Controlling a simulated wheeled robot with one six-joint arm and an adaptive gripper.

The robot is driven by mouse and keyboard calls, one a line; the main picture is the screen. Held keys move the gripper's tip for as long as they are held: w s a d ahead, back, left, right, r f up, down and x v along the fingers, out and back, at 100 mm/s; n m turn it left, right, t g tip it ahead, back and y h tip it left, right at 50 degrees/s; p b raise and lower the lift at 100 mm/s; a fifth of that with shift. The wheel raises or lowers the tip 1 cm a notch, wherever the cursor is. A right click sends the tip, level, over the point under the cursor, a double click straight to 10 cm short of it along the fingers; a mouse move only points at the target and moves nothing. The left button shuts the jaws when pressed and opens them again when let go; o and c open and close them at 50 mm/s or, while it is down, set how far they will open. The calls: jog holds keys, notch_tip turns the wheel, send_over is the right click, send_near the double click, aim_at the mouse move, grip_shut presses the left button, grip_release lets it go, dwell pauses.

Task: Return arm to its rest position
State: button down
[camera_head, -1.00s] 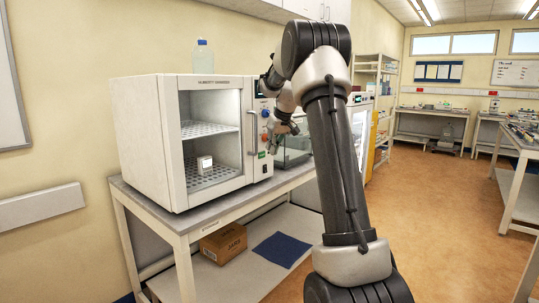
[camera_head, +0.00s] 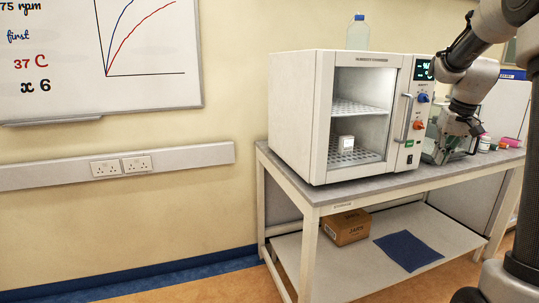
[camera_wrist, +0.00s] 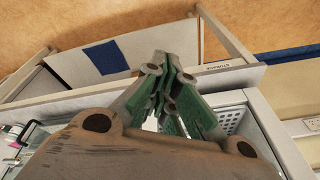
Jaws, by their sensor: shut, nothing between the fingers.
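My gripper (camera_head: 462,138) is in front of the right end of the bench, just right of the humidity chamber's control panel in the head view. Its fingers point down. In the wrist view my gripper (camera_wrist: 168,68) has its green-padded fingers together with nothing between them. My arm rises from the lower right edge of the head view and bends over toward the bench. Part of it is cut off by the frame edge.
The white humidity chamber (camera_head: 300,120) stands on the bench (camera_head: 400,187), its door shut, a small white box (camera_head: 346,143) inside. A bottle (camera_head: 357,34) stands on top. A glass-sided case (camera_head: 432,150) and small containers (camera_head: 484,143) are near my gripper. A cardboard box (camera_head: 346,228) is on the lower shelf.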

jog(key=s+a, duration=0.5)
jog(key=s, duration=0.4)
jog(key=s+a+n+t, duration=0.1)
jog(key=s+a, duration=0.4)
jog(key=s, duration=0.5)
jog(key=s+a+n, duration=0.1)
jog(key=s+a, duration=0.3)
jog(key=s, duration=0.6)
jog(key=shift+a+r+t, duration=0.3)
jog(key=shift+a+r, duration=0.1)
